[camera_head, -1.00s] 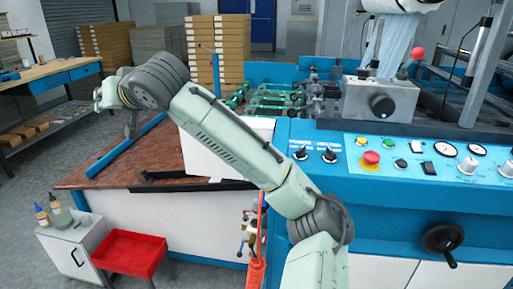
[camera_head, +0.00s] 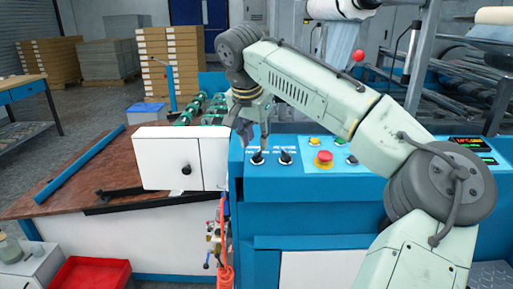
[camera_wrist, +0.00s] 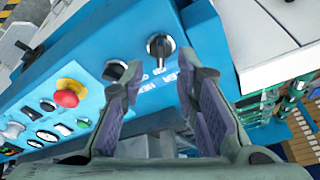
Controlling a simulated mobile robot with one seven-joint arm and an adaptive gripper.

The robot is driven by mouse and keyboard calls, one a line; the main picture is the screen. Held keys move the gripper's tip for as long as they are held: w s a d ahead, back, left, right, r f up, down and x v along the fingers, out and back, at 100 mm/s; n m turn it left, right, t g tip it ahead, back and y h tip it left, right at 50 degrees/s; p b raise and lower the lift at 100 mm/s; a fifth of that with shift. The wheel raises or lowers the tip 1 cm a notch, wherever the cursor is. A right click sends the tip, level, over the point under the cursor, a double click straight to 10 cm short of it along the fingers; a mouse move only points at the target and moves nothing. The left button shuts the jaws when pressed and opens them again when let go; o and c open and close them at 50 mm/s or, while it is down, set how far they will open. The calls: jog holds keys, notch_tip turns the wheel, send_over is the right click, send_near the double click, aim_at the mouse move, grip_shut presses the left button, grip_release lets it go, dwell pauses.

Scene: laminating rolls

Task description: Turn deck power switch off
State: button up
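Two black rotary switches sit side by side at the left end of the blue control panel. The left switch (camera_head: 257,158) and the right switch (camera_head: 285,157) both show in the head view. In the wrist view the left one (camera_wrist: 160,46) has a pale mark on its knob, and the other (camera_wrist: 115,70) is partly behind a finger. The printed labels are partly covered, so I cannot tell which is deck power. My gripper (camera_head: 254,132) is just above the left switch, pointing down. In the wrist view its fingers (camera_wrist: 168,80) are apart and empty, and that knob shows beyond the gap.
A red emergency stop (camera_head: 323,158) and other buttons are to the right on the panel (camera_head: 375,187). A white box (camera_head: 165,158) with a black knob stands close left of the switches. Green rollers (camera_head: 190,115) lie behind it.

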aim_at(257, 152)
jog(key=shift+x, duration=2.25)
jog(key=shift+c, duration=0.2)
grip_shut()
